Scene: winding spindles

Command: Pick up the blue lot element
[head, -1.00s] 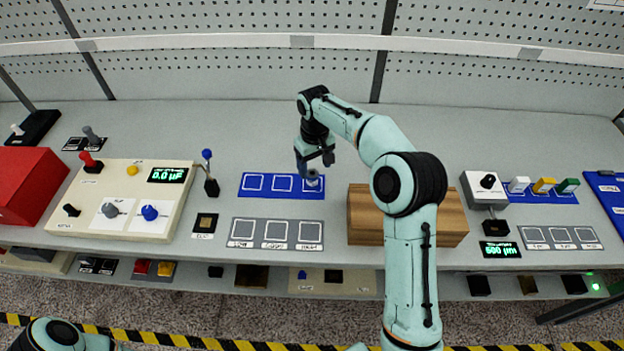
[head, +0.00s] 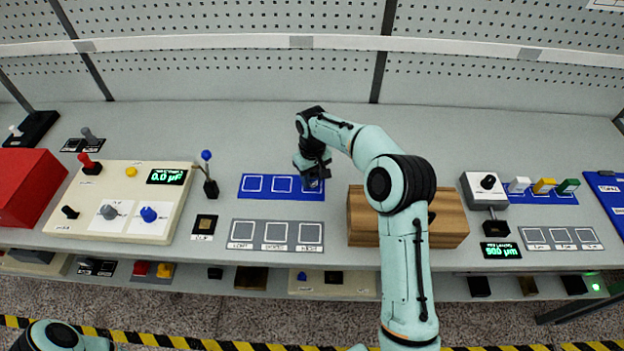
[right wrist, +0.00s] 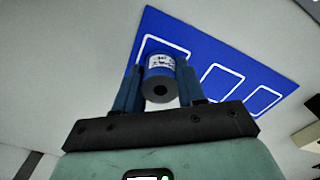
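The blue lot element (right wrist: 160,75) shows in the right wrist view as a short blue cylinder with a white printed label and a grey end with a dark hole. It is at the end square of the blue mat (right wrist: 225,60). My right gripper (right wrist: 160,88) has one finger on each side of it, very close. I cannot tell whether the fingers press on it. In the head view my right gripper (head: 313,180) is down at the mat's right square and mostly hides the element. My left gripper is out of view.
A grey three-square mat (head: 277,248) lies in front of the blue mat (head: 254,194). A wooden block (head: 447,218) stands to the right under my arm. A blue-knobbed lever (head: 208,172) and a cream control panel (head: 118,200) stand to the left.

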